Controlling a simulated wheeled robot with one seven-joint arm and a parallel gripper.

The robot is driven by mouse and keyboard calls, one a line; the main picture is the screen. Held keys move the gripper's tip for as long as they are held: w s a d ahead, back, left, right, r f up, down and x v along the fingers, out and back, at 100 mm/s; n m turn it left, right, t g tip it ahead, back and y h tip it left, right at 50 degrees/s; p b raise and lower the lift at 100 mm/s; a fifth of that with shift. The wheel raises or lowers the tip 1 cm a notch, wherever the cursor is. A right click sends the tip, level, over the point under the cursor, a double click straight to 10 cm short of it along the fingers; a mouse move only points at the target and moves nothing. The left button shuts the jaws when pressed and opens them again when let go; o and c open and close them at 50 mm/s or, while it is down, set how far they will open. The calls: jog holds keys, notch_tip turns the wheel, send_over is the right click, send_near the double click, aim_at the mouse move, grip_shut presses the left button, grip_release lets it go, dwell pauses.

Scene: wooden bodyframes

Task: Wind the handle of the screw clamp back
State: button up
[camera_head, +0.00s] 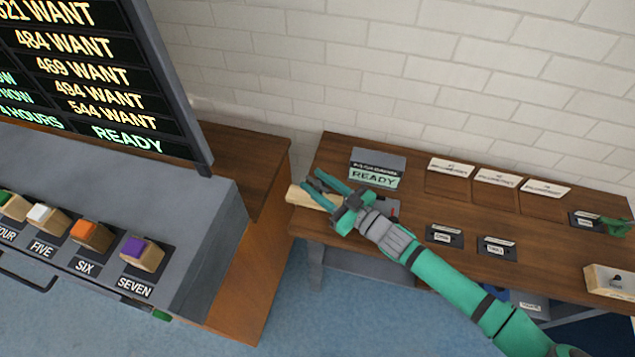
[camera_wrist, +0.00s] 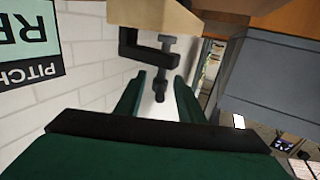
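The screw clamp (camera_wrist: 131,45) shows in the wrist view as a black C-shaped frame under a pale wooden block (camera_wrist: 155,14). Its grey screw (camera_wrist: 167,48) runs down to a dark handle end (camera_wrist: 160,86). My gripper (camera_wrist: 160,80) is open, with one green finger on each side of the handle end and visible gaps between. In the head view my gripper (camera_head: 312,179) is at the left end of the wooden bench, over the pale block (camera_head: 308,199). The clamp itself is hidden or too small to tell there.
The wooden bench (camera_head: 480,215) carries a READY sign (camera_head: 376,168), several labelled cards and a green tool (camera_head: 615,226) at the right. A grey console (camera_head: 200,220) with coloured blocks and a large display board (camera_head: 90,80) stand at the left. A white brick wall is behind.

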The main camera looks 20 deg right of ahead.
jog(key=shift+s, duration=0.1)
jog(key=v, duration=1)
jog(key=shift+s+d, duration=0.15)
jog(key=shift+s, duration=0.15)
jog(key=shift+c, duration=0.3)
